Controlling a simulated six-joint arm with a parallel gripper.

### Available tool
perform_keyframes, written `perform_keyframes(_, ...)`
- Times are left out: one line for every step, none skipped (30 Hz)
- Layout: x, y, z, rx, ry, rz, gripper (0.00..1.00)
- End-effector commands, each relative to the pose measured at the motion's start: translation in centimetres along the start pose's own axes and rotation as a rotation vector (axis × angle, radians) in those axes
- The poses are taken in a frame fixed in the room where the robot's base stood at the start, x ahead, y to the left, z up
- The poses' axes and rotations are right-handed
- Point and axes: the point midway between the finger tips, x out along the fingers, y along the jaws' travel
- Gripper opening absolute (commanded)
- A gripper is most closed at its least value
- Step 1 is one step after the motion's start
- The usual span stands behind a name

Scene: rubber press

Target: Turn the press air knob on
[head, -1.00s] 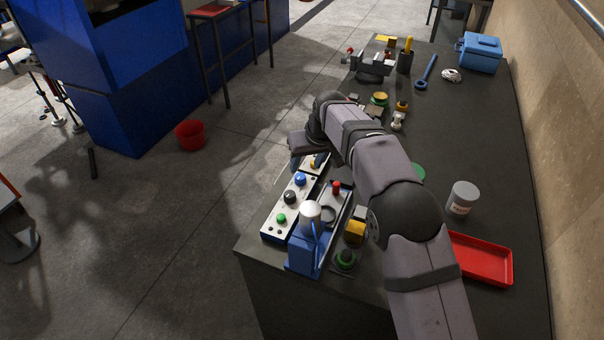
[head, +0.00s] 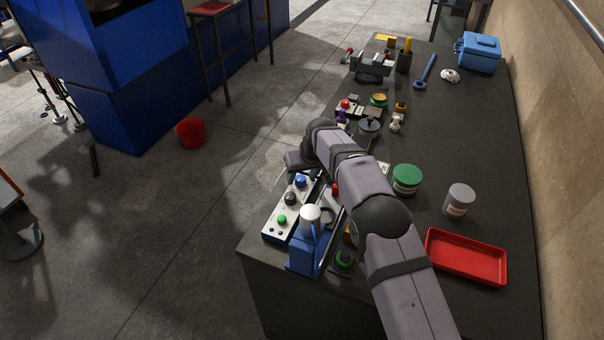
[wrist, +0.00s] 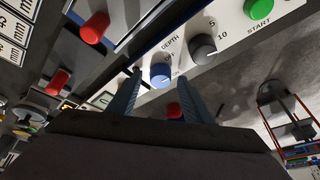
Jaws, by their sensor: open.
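The press control panel (head: 271,231) lies along the bench's left edge, with a green button, a black knob and a blue knob (head: 300,181). In the wrist view the blue knob (wrist: 160,73) shows a pale pointer mark and sits between and just beyond the fingertips of my open gripper (wrist: 161,82). I cannot tell whether a finger touches it. Its label is too small and partly covered to read. The black knob marked DEPTH (wrist: 203,47) and the green START button (wrist: 259,9) are farther right. In the head view my wrist (head: 300,160) is beyond the panel's far end; the fingertips are hidden.
The blue press (head: 306,250) stands beside the panel. A green jar (head: 406,180), a grey can (head: 459,201) and a red tray (head: 466,257) are to the right. A red button (wrist: 95,27) shows upper left in the wrist view. A red bucket (head: 190,133) is on the floor.

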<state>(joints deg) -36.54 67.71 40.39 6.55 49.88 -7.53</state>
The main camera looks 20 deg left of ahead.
Motion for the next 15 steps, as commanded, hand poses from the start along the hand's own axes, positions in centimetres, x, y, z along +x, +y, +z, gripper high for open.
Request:
perform_keyframes(0.1, -0.02, -0.02, 0.0, 0.0, 0.0, 0.45)
perform_keyframes(0.15, -0.02, -0.01, 0.0, 0.0, 0.0, 0.45)
perform_keyframes(0.21, -0.01, 0.0, 0.0, 0.0, 0.0, 0.45)
perform_keyframes(0.23, -0.01, 0.0, 0.0, 0.0, 0.0, 0.45)
perform_keyframes(0.24, -0.01, 0.0, 0.0, 0.0, 0.0, 0.45)
perform_keyframes(0.25, -0.01, 0.01, 0.0, 0.0, 0.0, 0.45)
perform_keyframes(0.24, 0.0, 0.01, 0.0, 0.0, 0.0, 0.45)
perform_keyframes(0.24, 0.0, 0.01, 0.0, 0.0, 0.0, 0.45)
perform_keyframes(0.24, 0.0, 0.01, 0.0, 0.0, 0.0, 0.45)
perform_keyframes(0.23, 0.0, 0.01, 0.0, 0.0, 0.0, 0.45)
perform_keyframes(0.23, 0.0, 0.01, 0.0, 0.0, 0.0, 0.41)
perform_keyframes(0.23, 0.0, 0.01, 0.0, 0.0, 0.0, 0.31)
perform_keyframes(0.23, 0.0, 0.01, 0.0, 0.0, 0.0, 0.24)
perform_keyframes(0.22, 0.01, 0.01, 0.0, 0.0, 0.0, 0.17)
perform_keyframes(0.22, 0.01, 0.01, 0.0, 0.0, 0.0, 0.07)
